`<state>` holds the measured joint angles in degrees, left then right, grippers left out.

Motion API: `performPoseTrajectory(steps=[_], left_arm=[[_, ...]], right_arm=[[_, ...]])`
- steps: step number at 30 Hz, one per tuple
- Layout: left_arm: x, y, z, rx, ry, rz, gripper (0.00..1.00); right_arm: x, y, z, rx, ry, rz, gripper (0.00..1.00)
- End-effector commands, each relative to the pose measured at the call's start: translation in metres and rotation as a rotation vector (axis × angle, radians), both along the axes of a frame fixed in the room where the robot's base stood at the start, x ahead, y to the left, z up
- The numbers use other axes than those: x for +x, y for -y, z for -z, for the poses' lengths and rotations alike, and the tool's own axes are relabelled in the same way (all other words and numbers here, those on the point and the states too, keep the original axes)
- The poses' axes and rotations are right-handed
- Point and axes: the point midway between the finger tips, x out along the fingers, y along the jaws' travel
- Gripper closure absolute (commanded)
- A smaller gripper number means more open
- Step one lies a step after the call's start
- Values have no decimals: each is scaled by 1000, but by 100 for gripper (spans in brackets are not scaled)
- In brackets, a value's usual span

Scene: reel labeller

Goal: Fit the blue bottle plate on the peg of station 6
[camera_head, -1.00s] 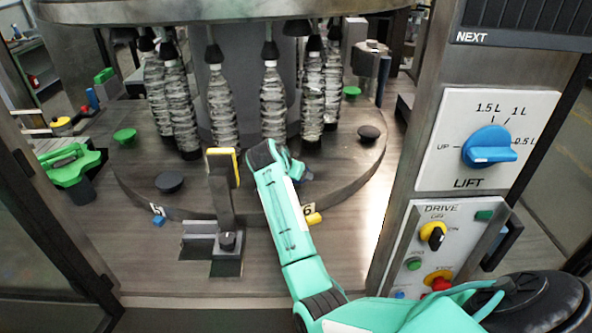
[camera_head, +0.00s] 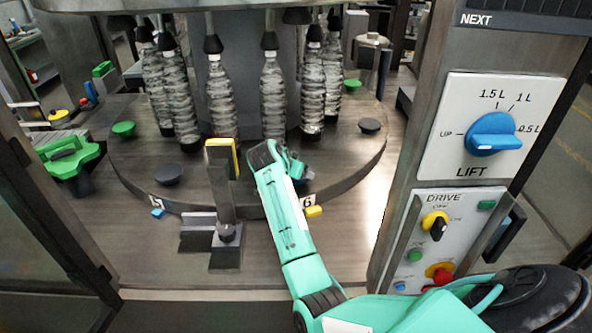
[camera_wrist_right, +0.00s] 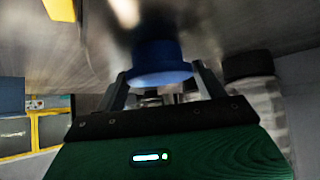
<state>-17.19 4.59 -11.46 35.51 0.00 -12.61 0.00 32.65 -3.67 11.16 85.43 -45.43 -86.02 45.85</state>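My right gripper (camera_wrist_right: 160,82) is over the front of the round turntable, beside the station 6 label (camera_head: 307,201). In the right wrist view, which looks upside down, its fingers are at both sides of the wide rim of the blue bottle plate (camera_wrist_right: 160,65) and look closed on it. The plate's narrower end points toward the metal surface; I cannot tell whether it touches. The peg of station 6 is hidden. My left gripper is out of view.
Several ribbed bottles (camera_head: 221,105) stand behind my gripper. A post with a yellow-edged pad (camera_head: 222,160) rises left of it. Dark plates (camera_head: 169,173) and green plates (camera_head: 123,129) sit on the turntable (camera_head: 345,180). The control panel (camera_head: 440,240) stands at the right.

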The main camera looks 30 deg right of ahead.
Motion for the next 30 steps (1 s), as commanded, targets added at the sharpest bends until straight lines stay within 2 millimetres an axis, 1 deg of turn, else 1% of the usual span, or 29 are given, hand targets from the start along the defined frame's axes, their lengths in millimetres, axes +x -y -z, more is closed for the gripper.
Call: performPoseTrajectory(steps=[1, 2, 3, 11, 14, 16, 20, 27, 30], left_arm=[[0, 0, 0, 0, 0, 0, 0], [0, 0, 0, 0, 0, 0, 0], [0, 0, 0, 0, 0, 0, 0], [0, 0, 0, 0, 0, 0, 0], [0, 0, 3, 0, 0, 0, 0], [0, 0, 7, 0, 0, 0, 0], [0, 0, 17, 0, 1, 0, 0], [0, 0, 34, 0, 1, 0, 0], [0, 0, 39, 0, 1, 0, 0]], right_arm=[[0, 0, 0, 0, 0, 0, 17], [0, 0, 0, 0, 0, 0, 12], [0, 0, 0, 0, 0, 0, 8], [0, 0, 0, 1, 0, 0, 8], [-1, -4, -3, 1, 1, 0, 8], [-3, -10, -8, 1, 3, -1, 8], [-11, -27, -24, 3, 5, -2, 8], [-27, -63, -63, 2, 5, -2, 8], [-33, -74, -76, 2, 3, -1, 8]])
